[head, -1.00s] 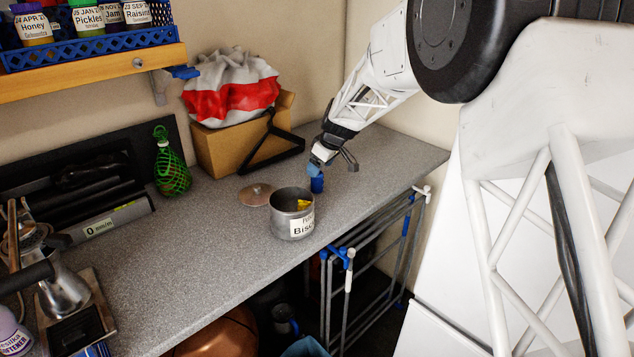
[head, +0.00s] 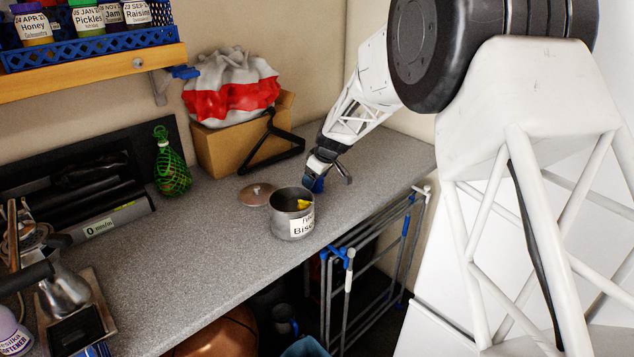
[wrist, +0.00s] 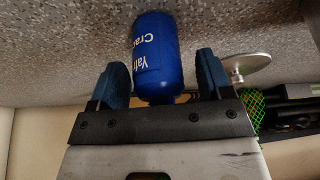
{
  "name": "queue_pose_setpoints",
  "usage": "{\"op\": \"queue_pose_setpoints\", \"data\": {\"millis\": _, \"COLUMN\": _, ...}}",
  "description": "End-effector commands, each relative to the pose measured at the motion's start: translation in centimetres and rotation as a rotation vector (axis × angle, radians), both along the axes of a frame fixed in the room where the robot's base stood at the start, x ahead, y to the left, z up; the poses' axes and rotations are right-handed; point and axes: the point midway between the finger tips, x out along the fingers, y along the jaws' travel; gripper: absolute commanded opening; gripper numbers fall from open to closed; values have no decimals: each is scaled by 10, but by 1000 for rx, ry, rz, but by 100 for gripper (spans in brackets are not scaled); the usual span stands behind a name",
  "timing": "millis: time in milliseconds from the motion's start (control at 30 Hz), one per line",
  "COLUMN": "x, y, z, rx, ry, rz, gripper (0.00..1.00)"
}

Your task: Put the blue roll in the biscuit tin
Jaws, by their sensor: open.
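The blue roll (wrist: 157,48), with white lettering, shows in the wrist view between the two blue fingers of my gripper (wrist: 162,63). The fingers are open, with a visible gap on each side of the roll. In the head view my gripper (head: 329,174) is low over the counter, and the roll (head: 318,185) is partly hidden by it. The biscuit tin (head: 284,222), open and metal with a white label, stands just left of and nearer than the gripper. Something yellow (head: 304,204) is inside the tin.
The round lid (head: 257,194) lies on the grey counter (head: 190,262) behind the tin. A cardboard box (head: 222,152) with a red and white bag stands at the wall. A green-netted bottle (head: 170,170) is further left. A folding rack (head: 372,240) stands below the counter's front edge.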

Motion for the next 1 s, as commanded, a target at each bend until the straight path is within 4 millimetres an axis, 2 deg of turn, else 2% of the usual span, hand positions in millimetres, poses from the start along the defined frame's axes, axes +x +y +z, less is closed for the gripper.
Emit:
{"op": "queue_pose_setpoints", "data": {"millis": 167, "x": 0, "y": 0, "z": 0, "rx": 0, "ry": 0, "rz": 0, "gripper": 72}}
{"op": "queue_pose_setpoints", "data": {"millis": 500, "x": 0, "y": 0, "z": 0, "rx": 0, "ry": 0, "rz": 0, "gripper": 20}}
{"op": "queue_pose_setpoints", "data": {"millis": 567, "x": 0, "y": 0, "z": 0, "rx": 0, "ry": 0, "rz": 0, "gripper": 14}}
{"op": "queue_pose_setpoints", "data": {"millis": 833, "x": 0, "y": 0, "z": 2, "rx": 0, "ry": -1, "rz": 0, "gripper": 14}}
{"op": "queue_pose_setpoints", "data": {"millis": 1000, "x": 0, "y": 0, "z": 13, "rx": 0, "ry": -2, "rz": -1, "gripper": 14}}
